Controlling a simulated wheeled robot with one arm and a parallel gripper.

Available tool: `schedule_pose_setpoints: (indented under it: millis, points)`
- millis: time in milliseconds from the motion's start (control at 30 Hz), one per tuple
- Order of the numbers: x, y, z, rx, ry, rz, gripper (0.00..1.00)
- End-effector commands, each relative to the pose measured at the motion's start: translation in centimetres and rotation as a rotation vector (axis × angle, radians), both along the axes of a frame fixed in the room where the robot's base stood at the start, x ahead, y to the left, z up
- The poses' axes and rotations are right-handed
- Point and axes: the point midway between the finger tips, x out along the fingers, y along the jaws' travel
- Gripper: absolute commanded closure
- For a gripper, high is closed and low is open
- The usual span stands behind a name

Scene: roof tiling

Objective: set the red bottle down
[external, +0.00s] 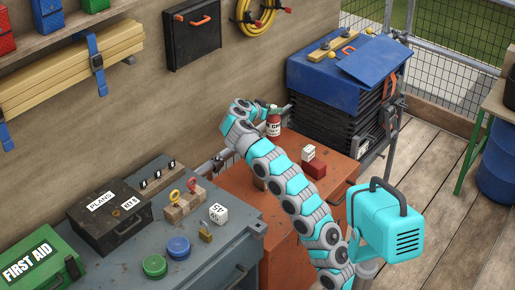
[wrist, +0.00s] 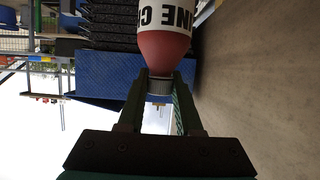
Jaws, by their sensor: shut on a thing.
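The red bottle (external: 273,129) has a white label with dark letters and looks upright at the far end of the orange-red cabinet top (external: 335,169). I cannot tell whether its base touches the top. In the wrist view the bottle (wrist: 165,45) appears upside down, with its lower part cut off by the picture's edge. My gripper (wrist: 160,87) is shut on the ribbed grey neck of the bottle, one finger on each side. In the external view my gripper (external: 270,108) is small and partly hidden behind my wrist.
A red block and a white block (external: 308,153) stand on the orange-red top, right of my arm. A blue-topped black stack (external: 340,85) stands behind. The grey bench (external: 237,232) at left holds a black case, two round lids and a lettered cube.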

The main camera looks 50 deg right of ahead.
Motion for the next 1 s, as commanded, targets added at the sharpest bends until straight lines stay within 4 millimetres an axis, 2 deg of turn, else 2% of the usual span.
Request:
schedule_pose_setpoints:
  millis: [100,367,600,1000]
  points:
    - [0.0,0.0,-1.7,-0.001,0.001,0.004,1.00]
    - [0.0,0.1,-3.4,-0.001,-0.003,0.003,1.00]
    - [0.0,0.0,-6.4,0.000,-0.001,0.002,1.00]
    - [0.0,0.0,-7.0,-0.001,-0.004,0.002,1.00]
